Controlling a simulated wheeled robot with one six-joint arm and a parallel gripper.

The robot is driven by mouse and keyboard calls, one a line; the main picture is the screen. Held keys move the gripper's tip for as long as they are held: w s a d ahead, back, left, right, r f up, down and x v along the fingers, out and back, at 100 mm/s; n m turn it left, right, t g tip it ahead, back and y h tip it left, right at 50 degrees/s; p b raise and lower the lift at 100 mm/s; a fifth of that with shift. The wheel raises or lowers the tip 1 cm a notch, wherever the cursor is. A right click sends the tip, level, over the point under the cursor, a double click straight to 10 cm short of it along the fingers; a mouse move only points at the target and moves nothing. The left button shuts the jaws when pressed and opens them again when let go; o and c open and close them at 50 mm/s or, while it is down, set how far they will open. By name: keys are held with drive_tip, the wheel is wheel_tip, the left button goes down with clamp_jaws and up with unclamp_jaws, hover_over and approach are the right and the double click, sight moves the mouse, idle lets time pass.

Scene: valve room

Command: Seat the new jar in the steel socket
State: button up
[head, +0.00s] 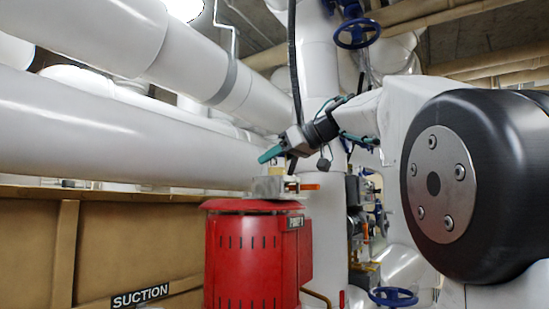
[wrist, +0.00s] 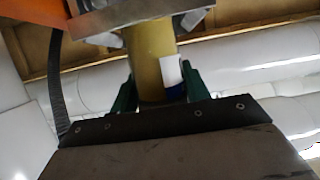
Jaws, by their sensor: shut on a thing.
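My gripper (head: 268,154) has green fingers and is tilted down to the left, just above the steel block of the socket (head: 268,186). In the wrist view the gripper (wrist: 158,90) is shut on an olive-yellow cylindrical jar (wrist: 148,50) with a white and blue patch on its side. The jar's far end meets the edge of the steel socket (wrist: 130,14) there. I cannot tell whether it is inside the socket or only in front of or beside it.
The steel block stands above a red pump housing (head: 258,255). An orange part (head: 309,187) sticks out at its right, also orange in the wrist view (wrist: 30,12). Large white pipes (head: 120,135) run behind at left. A blue handwheel (head: 357,33) is above.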

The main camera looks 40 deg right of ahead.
drive_tip(key=shift+f, duration=0.7)
idle(0.3)
idle(0.3)
drive_tip(key=o, duration=1.8)
drive_tip(key=shift+c, duration=0.2)
drive_tip(key=shift+r, duration=3.75)
